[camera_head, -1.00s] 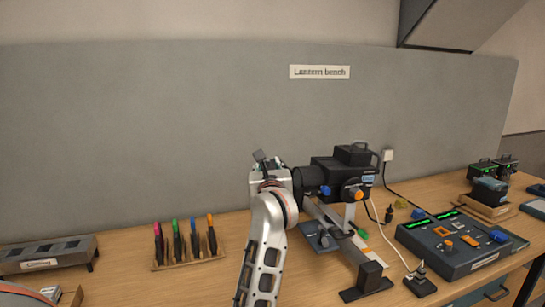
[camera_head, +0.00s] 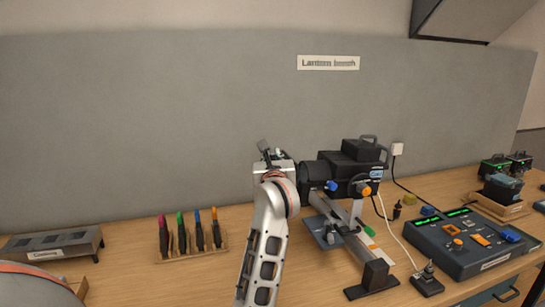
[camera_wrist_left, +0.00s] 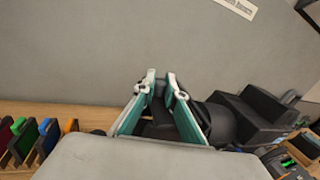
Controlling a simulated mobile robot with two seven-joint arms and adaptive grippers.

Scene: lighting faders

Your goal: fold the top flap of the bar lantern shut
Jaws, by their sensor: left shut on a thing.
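The bar lantern (camera_head: 350,167) is a black lamp on a metal bar stand on the bench, its front facing left. In the left wrist view its black body (camera_wrist_left: 245,115) is at the right. My left gripper (camera_head: 272,158) is at the lantern's front end; its arm hides part of that end. In the left wrist view its teal-sided fingers (camera_wrist_left: 160,86) are shut on a dark piece (camera_wrist_left: 160,118) between them, apparently the top flap. A dark plate edge (camera_head: 264,147) shows above the gripper in the head view. The flap's hinge and exact angle are hidden.
A rack (camera_head: 192,248) of several coloured-tipped tools stands left of my arm. A fader console (camera_head: 465,245) is right of the stand, with cables between. The bench between rack and arm is clear.

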